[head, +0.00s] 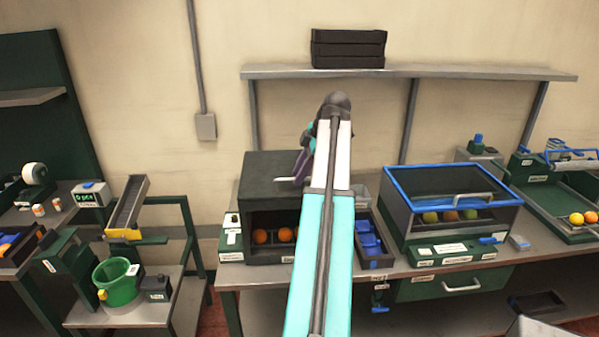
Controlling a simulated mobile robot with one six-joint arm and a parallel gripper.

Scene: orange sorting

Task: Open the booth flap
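A grey booth (400,218) stands right of centre on the bench. Its blue-framed, see-through flap (447,183) slopes over its front and has a grey handle (458,198) near the lower edge. The flap looks down, and several green and orange fruits (450,215) show beneath it. My arm rises through the middle of the picture and bends down on its far side. My gripper (285,180) shows only in part, left of my arm by the top of a dark box, well left of the flap. Whether it is open or shut is hidden.
The dark open-fronted box (262,180) holds oranges (261,236). A tray with blue items (370,240) lies between box and booth. A wall shelf (450,72) carries black crates (348,48). A green bucket (118,281) stands at left. A tray (545,215) with fruit is at far right.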

